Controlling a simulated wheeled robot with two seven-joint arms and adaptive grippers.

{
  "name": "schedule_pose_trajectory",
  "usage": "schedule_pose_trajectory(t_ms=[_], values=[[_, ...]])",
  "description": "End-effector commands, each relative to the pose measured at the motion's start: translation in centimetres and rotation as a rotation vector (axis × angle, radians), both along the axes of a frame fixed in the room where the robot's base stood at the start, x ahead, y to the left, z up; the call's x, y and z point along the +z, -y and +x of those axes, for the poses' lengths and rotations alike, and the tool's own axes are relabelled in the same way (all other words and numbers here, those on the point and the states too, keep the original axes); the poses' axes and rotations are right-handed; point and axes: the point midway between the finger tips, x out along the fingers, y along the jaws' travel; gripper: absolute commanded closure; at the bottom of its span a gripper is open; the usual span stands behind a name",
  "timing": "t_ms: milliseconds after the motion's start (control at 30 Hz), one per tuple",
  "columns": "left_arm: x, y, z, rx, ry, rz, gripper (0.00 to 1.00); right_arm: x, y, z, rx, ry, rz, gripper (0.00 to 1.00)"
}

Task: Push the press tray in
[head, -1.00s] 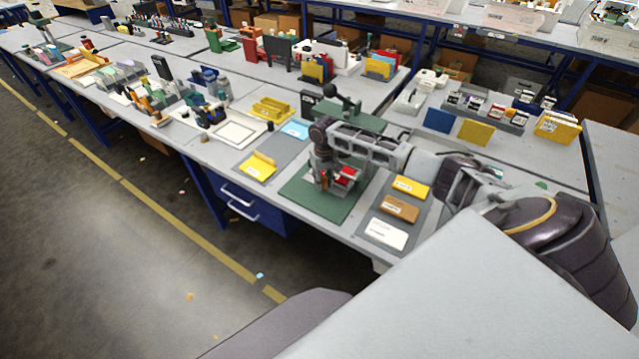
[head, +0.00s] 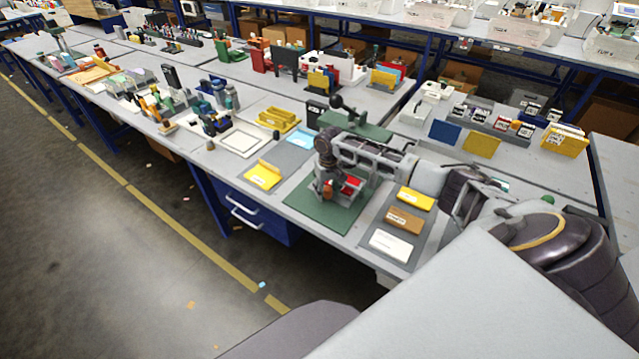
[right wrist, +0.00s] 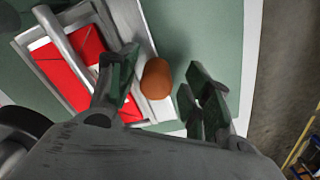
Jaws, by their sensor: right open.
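The press tray (right wrist: 143,60) is a pale, grey-edged tray with a red piece (right wrist: 75,65) on it, over a green mat (head: 310,212). A rounded orange-brown knob (right wrist: 157,79) stands at its near edge. In the right wrist view, my right gripper (right wrist: 160,88) is open, with one finger on each side of the knob and gaps showing. In the head view the right gripper (head: 327,188) is low over the mat and partly hides the tray and knob. The red piece also shows there (head: 352,184). My left gripper is not in view.
Yellow, brown and white cards lie on a grey board (head: 383,262) to the right. A yellow holder (head: 262,175) and a blue card lie left. A green device with a black ball lever (head: 352,128) stands behind. The table's front edge is close to the mat.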

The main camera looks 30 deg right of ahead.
Motion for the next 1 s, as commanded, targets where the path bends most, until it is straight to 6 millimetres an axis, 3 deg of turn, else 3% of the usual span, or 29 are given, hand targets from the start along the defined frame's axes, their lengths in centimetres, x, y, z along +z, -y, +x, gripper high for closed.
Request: schedule_pose_trajectory(t_ms=[800, 1000], values=[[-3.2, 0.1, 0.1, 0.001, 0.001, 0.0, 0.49, -0.2, -7.4, -3.1, 0.005, 0.001, 0.001, 0.51], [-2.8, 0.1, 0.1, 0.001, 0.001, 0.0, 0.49, 2.6, -7.3, -3.0, 0.001, 0.003, 0.0, 0.51]])
